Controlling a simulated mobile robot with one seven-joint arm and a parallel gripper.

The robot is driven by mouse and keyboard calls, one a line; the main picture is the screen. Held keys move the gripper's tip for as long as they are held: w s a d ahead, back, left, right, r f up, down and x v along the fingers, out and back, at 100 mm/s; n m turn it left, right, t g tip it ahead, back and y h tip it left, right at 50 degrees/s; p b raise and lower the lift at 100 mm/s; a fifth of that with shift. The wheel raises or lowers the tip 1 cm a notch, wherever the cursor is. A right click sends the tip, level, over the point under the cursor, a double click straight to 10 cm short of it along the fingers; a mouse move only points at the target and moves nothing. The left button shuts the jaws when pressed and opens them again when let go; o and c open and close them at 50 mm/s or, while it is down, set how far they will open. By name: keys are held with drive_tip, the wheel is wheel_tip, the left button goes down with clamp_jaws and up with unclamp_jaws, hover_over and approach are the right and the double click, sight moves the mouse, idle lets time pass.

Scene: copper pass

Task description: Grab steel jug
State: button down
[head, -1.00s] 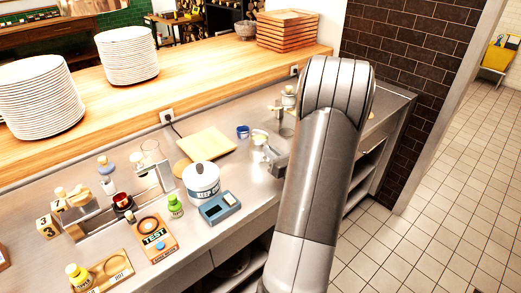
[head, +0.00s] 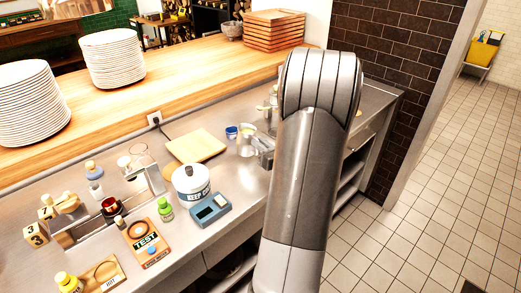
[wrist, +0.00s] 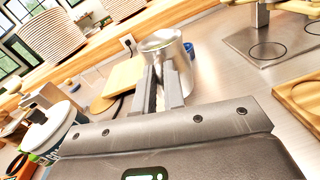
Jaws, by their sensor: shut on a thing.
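The steel jug (head: 246,143) is a shiny metal vessel on the steel counter, right of the cutting board. In the wrist view the jug (wrist: 172,62) is just beyond my fingers. My gripper (wrist: 163,88) is at the jug's near side, its two narrow fingers close together and shut on it. The part between the fingertips, possibly the handle, is hidden. In the head view my gripper (head: 264,152) shows at the jug's right side, partly covered by my arm. I cannot tell whether the jug's base is touching the counter.
A blue cup (head: 231,132) stands close behind the jug. A wooden board (head: 195,146), a white lidded pot (head: 191,186) and a blue-grey box (head: 210,209) are to its left. Plate stacks (head: 112,58) stand on the raised wooden ledge behind.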

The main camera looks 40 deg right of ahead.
drive_tip(key=s+d+r, duration=0.4)
drive_tip(key=s+r, duration=0.4)
drive_tip(key=s, duration=0.3)
idle(0.4)
drive_tip(key=shift+d, duration=0.1)
